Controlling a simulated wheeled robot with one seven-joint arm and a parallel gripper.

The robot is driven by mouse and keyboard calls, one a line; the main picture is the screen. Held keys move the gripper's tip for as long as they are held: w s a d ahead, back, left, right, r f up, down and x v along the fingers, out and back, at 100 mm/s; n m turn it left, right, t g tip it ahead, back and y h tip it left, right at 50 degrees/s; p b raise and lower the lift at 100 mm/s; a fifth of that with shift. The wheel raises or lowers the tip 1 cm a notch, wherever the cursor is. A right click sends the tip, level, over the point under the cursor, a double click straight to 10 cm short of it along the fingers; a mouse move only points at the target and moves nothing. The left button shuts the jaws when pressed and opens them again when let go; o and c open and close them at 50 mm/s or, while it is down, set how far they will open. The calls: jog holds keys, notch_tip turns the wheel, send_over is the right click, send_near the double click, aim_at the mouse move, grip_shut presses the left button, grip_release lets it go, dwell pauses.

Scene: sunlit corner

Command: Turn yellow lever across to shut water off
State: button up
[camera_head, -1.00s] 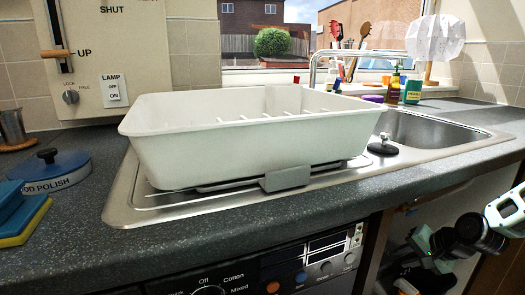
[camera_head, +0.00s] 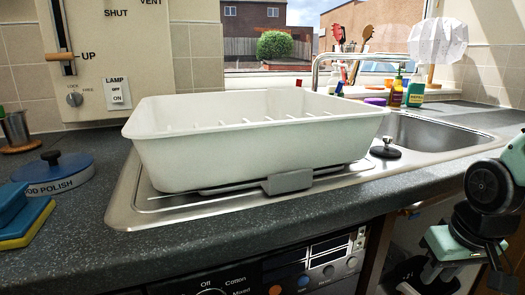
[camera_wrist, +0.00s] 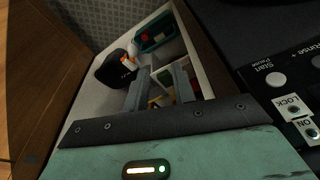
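No yellow lever can be made out for certain. In the wrist view a small yellow patch (camera_wrist: 157,102) shows low between the fingers of my gripper (camera_wrist: 160,82), inside the open cupboard under the sink, but I cannot tell what it is. My gripper's two grey fingers are apart, with cupboard contents visible in the gap and nothing clearly held. In the head view my teal and black arm comes down at the right, in front of the cupboard opening; the fingertips are hard to make out there.
The cupboard holds a teal crate (camera_wrist: 150,44) and a black object (camera_wrist: 113,68). A wooden door (camera_wrist: 45,75) stands at its left in the wrist view. Above are the sink (camera_head: 425,128), a white basin (camera_head: 255,155) and the worktop (camera_head: 85,235). An appliance panel (camera_head: 318,265) is beside the cupboard.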

jog(key=s+a+r+n+g, duration=0.1)
jog(key=s+a+n, duration=0.4)
jog(key=a, duration=0.4)
jog(key=s+a+r+n+g, duration=0.1)
jog(key=s+a+n, duration=0.1)
jog(key=s+a, duration=0.6)
notch_tip(320, 180, up, 25)
jog(key=a+p, duration=0.1)
jog(key=p, duration=2.3)
jog(key=shift+a+f+n+g+y+p, duration=0.15)
jog(key=shift+n+g+y+p, duration=0.15)
jog(key=shift+p, duration=0.05)
jog(key=shift+s+f, duration=0.1)
jog(key=shift+s, duration=0.05)
